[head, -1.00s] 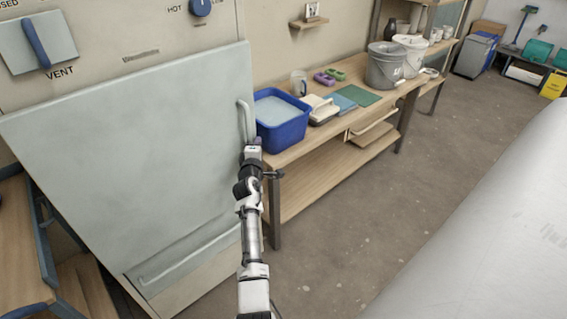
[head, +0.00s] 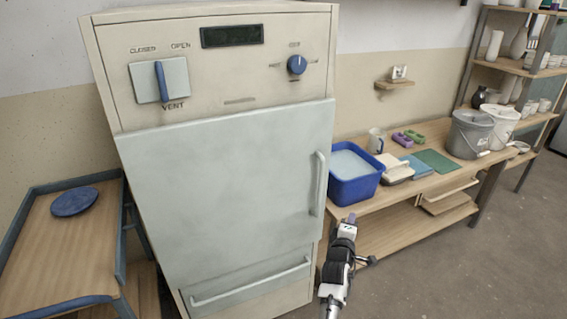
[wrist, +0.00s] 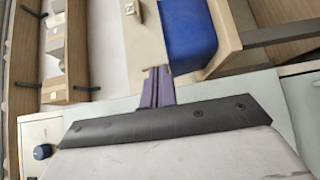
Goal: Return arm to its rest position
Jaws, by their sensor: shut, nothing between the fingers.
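In the wrist view the purple-grey fingers (wrist: 158,88) are closed and point away from the camera. My arm comes up from the bottom edge of the head view. The cabinet door's upright handle (head: 318,184) is to the left of and above my gripper, apart from it in the picture.
A blue tub (head: 352,188) stands on the wooden bench (head: 420,195), with grey (head: 468,135) and white (head: 501,125) buckets farther right. A wooden cart (head: 40,240) with a blue disc (head: 75,201) is at the left. Open floor (head: 470,275) lies at the lower right.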

